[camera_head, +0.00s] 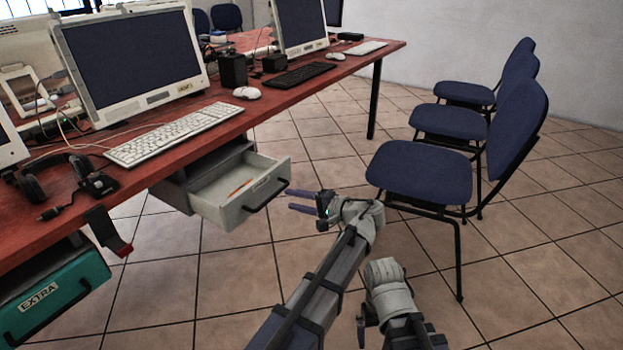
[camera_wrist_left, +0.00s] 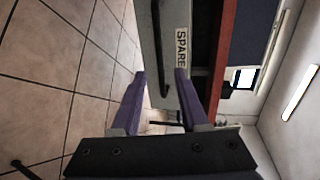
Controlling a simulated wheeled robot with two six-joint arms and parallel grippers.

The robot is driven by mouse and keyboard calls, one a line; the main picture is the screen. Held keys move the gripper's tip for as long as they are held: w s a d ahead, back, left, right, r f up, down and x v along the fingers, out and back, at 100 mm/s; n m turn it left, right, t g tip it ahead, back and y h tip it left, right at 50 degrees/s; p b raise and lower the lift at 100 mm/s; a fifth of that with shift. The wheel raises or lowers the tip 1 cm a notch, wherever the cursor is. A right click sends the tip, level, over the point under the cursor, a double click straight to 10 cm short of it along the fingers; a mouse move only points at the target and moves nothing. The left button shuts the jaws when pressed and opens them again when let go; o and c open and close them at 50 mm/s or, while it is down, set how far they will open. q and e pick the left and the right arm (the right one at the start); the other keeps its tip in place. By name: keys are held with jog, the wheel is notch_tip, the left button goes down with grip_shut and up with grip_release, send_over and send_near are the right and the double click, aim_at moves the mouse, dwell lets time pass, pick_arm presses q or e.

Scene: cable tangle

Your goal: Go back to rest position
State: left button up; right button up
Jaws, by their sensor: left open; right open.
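My left gripper (camera_head: 308,203) is open and empty, in front of and to the right of the open grey drawer (camera_head: 241,208) under the desk. In the left wrist view its two purple fingers (camera_wrist_left: 160,85) are spread apart. The drawer's SPARE label (camera_wrist_left: 182,48) and dark handle show just past the fingertips, and I cannot tell whether anything touches. My right gripper (camera_head: 364,322) is low in the head view, over the floor right of the left arm. It is open, partly hidden and small, and I see nothing in it.
The red desk (camera_head: 215,150) carries a white keyboard (camera_head: 172,134), headphones (camera_head: 47,177), monitors and cables. An orange, pencil-like thing (camera_head: 240,188) lies in the grey drawer. A teal EXTRA drawer (camera_head: 58,294) is at lower left. Blue chairs (camera_head: 420,170) stand right, close to my left arm.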

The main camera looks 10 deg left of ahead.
pick_arm(q)
jog(key=s+f+n+g+h, duration=0.35)
jog(key=s+f+h, duration=0.75)
jog(key=s+f, duration=0.55)
jog(key=s+d+r+m+g+h+p, duration=0.1)
jog(key=s+d+r+m+p, duration=0.2)
jog(key=d, duration=0.4)
jog(key=s+d+r+g+h+p, duration=0.1)
jog(key=s+d+r+p, duration=0.2)
jog(key=s+d, duration=0.3)
notch_tip(320, 180, up, 37)
jog(key=d+p, duration=0.1)
jog(key=p, duration=3.7)
jog(key=shift+w+r, duration=0.15)
jog(key=shift+w, duration=0.3)
